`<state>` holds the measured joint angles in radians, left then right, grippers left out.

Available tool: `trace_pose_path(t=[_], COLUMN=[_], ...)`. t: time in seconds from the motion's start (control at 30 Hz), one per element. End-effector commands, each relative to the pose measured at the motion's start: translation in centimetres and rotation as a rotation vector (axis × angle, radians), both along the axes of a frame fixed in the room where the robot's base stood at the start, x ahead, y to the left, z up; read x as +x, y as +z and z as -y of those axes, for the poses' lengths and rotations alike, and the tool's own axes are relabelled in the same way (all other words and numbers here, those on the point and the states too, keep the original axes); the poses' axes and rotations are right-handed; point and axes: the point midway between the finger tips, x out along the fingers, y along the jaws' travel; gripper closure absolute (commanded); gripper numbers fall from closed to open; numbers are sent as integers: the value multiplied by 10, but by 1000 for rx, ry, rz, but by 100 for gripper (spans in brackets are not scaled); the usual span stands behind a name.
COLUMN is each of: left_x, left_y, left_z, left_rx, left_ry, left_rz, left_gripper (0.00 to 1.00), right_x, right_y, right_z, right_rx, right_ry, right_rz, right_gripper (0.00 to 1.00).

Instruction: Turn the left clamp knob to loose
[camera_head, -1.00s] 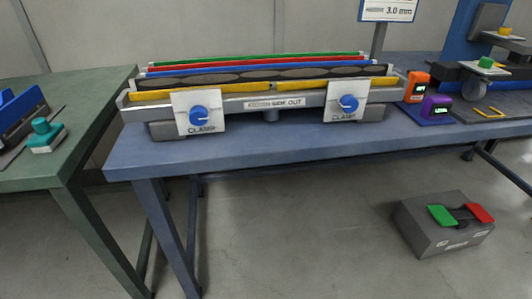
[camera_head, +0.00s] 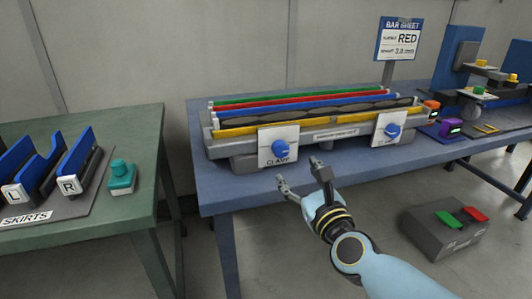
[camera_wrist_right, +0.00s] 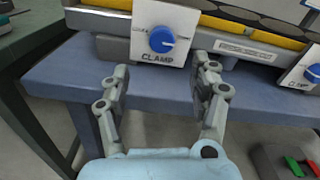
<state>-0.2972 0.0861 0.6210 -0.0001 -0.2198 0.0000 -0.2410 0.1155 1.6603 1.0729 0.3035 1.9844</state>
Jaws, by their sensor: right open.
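The left clamp knob (camera_head: 280,148) is a blue dial on a white plate marked CLAMP (camera_head: 265,158), on the front of the grey fixture. It also shows in the right wrist view (camera_wrist_right: 162,40), where a white pointer mark sits on its right side. My right gripper (camera_head: 300,178) is open and empty, in front of and below the left knob, apart from it. In the right wrist view the knob appears beyond and between the spread fingers (camera_wrist_right: 162,85). The right clamp knob (camera_head: 392,130) is a similar blue dial on its own plate. My left gripper is not in view.
The fixture holds green, red and blue bars above a yellow strip (camera_head: 250,130) on the blue table (camera_head: 230,190). A green table (camera_head: 145,190) with skirts stands at the left. A grey pedal box (camera_head: 430,235) is on the floor at right.

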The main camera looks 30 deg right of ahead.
Motion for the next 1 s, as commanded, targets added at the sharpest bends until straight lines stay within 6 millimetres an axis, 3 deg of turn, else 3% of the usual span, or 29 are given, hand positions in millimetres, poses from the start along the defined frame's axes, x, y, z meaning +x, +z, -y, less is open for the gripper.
trace_pose_path(t=[0.2,0.4,0.6,1.0], left_x=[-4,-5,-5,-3], left_y=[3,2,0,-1], left_z=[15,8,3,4], left_rx=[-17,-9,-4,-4], left_ry=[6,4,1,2], left_rz=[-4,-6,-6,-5], left_gripper=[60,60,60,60], right_x=[30,70,96,103], right_y=[2,0,-1,0], right_z=[8,17,23,25], right_rx=[-4,-4,-5,-4], right_ry=[0,1,1,1], right_rz=[1,-1,-2,-3], right_gripper=[38,38,38,39])
